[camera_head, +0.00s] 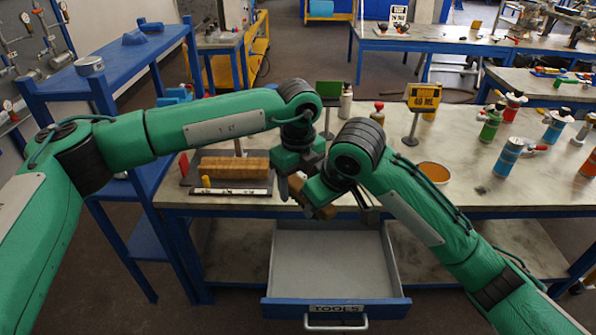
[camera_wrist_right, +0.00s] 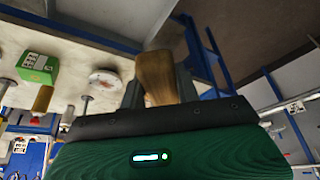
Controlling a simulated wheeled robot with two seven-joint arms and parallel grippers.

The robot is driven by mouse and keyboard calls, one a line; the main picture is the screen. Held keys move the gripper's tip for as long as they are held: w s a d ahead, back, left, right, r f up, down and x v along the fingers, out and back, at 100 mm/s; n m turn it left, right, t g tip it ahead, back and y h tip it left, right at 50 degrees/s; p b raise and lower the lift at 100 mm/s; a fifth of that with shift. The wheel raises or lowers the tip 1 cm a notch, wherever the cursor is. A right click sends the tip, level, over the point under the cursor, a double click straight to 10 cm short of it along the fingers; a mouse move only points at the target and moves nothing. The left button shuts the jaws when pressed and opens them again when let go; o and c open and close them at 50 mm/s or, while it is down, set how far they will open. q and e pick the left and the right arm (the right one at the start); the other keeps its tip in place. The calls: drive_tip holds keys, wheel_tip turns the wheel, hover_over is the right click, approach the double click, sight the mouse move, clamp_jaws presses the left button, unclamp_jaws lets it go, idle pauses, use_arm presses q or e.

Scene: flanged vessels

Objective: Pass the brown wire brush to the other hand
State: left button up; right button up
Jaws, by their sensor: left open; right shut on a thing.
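The brown wire brush (camera_head: 325,212) is in my right gripper (camera_head: 312,196), above the open drawer at the bench's front edge. In the right wrist view its brown wooden end (camera_wrist_right: 157,76) stands up between the dark fingers of my right gripper (camera_wrist_right: 160,92), which are shut on it. My left gripper (camera_head: 289,184) is open, pointing down right beside the right gripper and the brush. The two grippers overlap in the head view, so I cannot tell whether the left fingers touch the brush. The bristles are not clearly visible.
The open drawer (camera_head: 330,265) juts out below the grippers. A brown block (camera_head: 233,167) lies on the bench to the left. A yellow sign (camera_head: 424,96), an orange-rimmed bowl (camera_head: 434,172) and several spray cans stand behind and to the right. The bench's front right is mostly clear.

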use_arm(q)
drive_tip(key=shift+f, duration=0.1)
drive_tip(key=c, duration=1.1)
use_arm(e)
drive_tip(key=o, duration=1.1)
